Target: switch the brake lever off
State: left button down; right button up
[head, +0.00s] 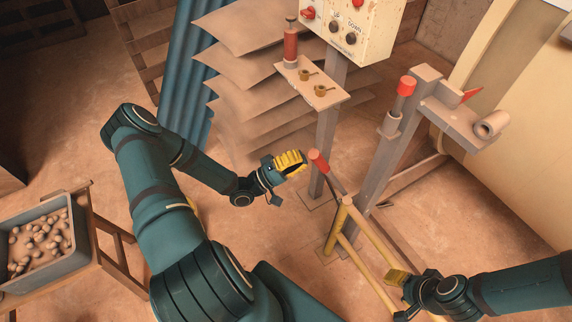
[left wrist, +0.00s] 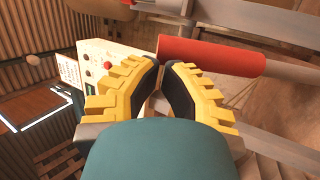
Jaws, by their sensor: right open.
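A lever with a red grip (head: 318,161) slants up from the yellow frame in the middle of the head view; I take it for the brake lever. My left gripper (head: 302,160) is just left of this grip, its yellow fingers pointing at it. In the left wrist view a red grip (left wrist: 210,57) lies across, beyond the fingertips (left wrist: 164,66). The fingertips are close together with a narrow gap and nothing visible between them; whether they touch the grip is unclear. My right gripper (head: 398,294) is open and apart from the lever, low on the right.
A second red-topped lever (head: 406,86) stands on a grey post (head: 405,140). A control box (head: 352,28) and a small shelf (head: 312,82) stand behind my left gripper. A yellow rail (head: 370,257) runs near my right gripper. A grey crate (head: 75,250) is at left.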

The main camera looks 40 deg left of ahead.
pick_arm(q)
jog(key=shift+w+d+r, duration=0.2)
jog(key=shift+w, duration=0.15)
jog(key=w+d+r+g+y+p, duration=0.1)
jog(key=w+d+r, duration=0.1)
jog(key=w, duration=0.5)
jog(key=w+d+r+n+g+y+p, duration=0.1)
jog(key=w+d, duration=0.3)
jog(key=w, duration=0.4)
jog(key=w+d+r+g+y+p, duration=0.1)
jog(key=w+d+r+g+y, duration=0.1)
jog(key=w, duration=0.6)
jog(key=shift+w+d+r+n+g, duration=0.2)
jog(key=shift+d+r+n+g, duration=0.3)
jog(key=shift+d, duration=0.4)
pick_arm(e)
jog(key=r, duration=0.1)
jog(key=w+r, duration=0.1)
jog(key=r, duration=0.1)
jog(key=shift+d, duration=0.1)
jog(key=shift+s, duration=0.1)
